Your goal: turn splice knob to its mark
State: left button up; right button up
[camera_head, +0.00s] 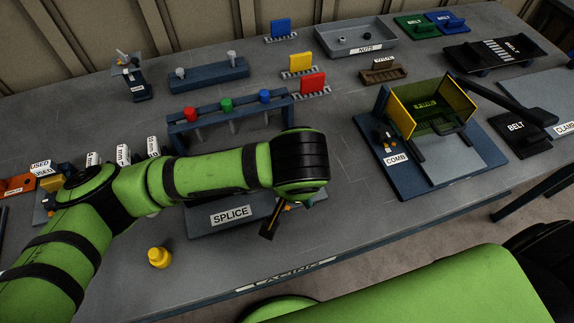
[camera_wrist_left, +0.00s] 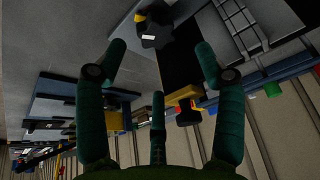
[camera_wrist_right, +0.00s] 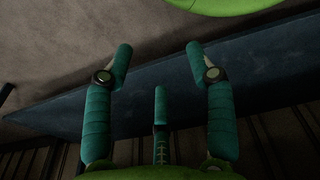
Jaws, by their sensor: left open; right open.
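The splice station (camera_head: 205,224), a grey-blue block with a white SPLICE label (camera_head: 230,215), stands near the table's front edge. My left arm covers much of it in the head view. A dark knob-like part (camera_wrist_left: 154,36) with a yellow patch shows in the left wrist view, beyond and between the fingertips of my left gripper (camera_wrist_left: 161,52). That gripper is open and apart from the part in the picture. I cannot make out the knob's mark. My right gripper (camera_wrist_right: 160,52) is open and empty, facing the table's front edge (camera_wrist_right: 190,75).
A yellow knobbed piece (camera_head: 159,257) stands left of the splice station. A blue rack (camera_head: 228,117) with red, green and blue knobs stands behind my left arm. The COMB station (camera_head: 427,180) is to the right. Bare table (camera_head: 345,215) lies between the stations.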

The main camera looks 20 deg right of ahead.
pick_arm(q)
jog(key=x, duration=0.4)
jog(key=shift+s+f+p, duration=0.15)
jog(key=shift+s+p, duration=0.15)
jog(key=shift+p, duration=0.1)
jog(key=shift+x, duration=1)
jog(key=shift+w+f, duration=0.15)
jog(key=shift+w, duration=0.05)
jog(key=c, duration=1.1)
pick_arm(e)
jog(key=shift+g, duration=0.3)
jog(key=shift+s+d+r, duration=0.1)
jog(key=shift+s+r, duration=0.15)
jog(key=shift+s, duration=0.9)
jog(key=shift+s+r, duration=0.2)
jog(key=shift+s, duration=0.95)
